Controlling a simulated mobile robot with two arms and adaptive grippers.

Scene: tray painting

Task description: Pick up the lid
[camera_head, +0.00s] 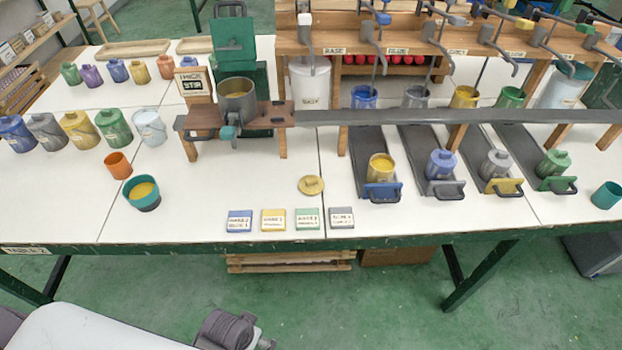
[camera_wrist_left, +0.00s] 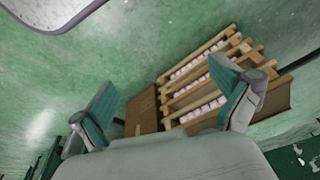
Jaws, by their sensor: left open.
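A round yellow lid (camera_head: 311,185) with a small knob lies flat on the white table, in the middle near the front. An open can of yellow paint (camera_head: 381,168) stands to its right, on a dark slide with a blue front plate. My left gripper (camera_wrist_left: 165,78) is open and empty in the left wrist view. It points at the green floor and a wooden pallet, and no lid shows between its fingers. The lid is not in the left wrist view. My right gripper is not in view.
Several label tiles (camera_head: 273,220) lie in front of the lid. A teal bowl of yellow paint (camera_head: 143,193) and an orange cup (camera_head: 118,164) stand left. A wooden stirring stand (camera_head: 205,116) is behind. The tabletop around the lid is clear.

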